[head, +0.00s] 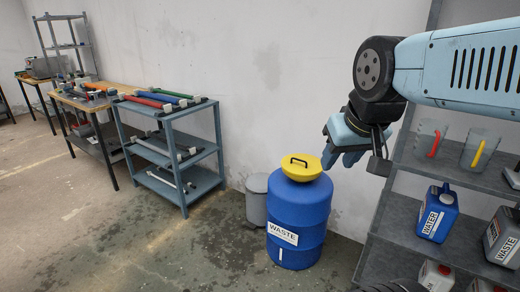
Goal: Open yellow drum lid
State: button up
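The yellow lid (312,170) sits on top of the blue drum (298,213) in the head view. A dark handle (298,160) arches over the lid's top. The drum stands upright on the floor and bears a white label reading WASTE. My gripper (331,155) is just above and to the right of the lid, with its light-blue fingers pointing down and to the left. I cannot tell whether it touches the lid. Its fingers overlap one another in this view, so their gap is hidden. The lid's handle is clear of the fingers.
A grey bin (257,201) stands left of the drum against the wall. A blue-grey rack (196,193) and workbenches are at left. The floor in front is clear.

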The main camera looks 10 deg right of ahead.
aim_at(301, 165)
jog(key=z, duration=0.05)
jog(key=i, duration=1.3)
jog(key=z, duration=0.75)
jog(key=i, duration=0.55)
jog(key=z, duration=0.4)
jog(key=k, duration=0.85)
jog(key=z, duration=0.2)
jog(key=i, duration=0.85)
jog(key=u, duration=0.1)
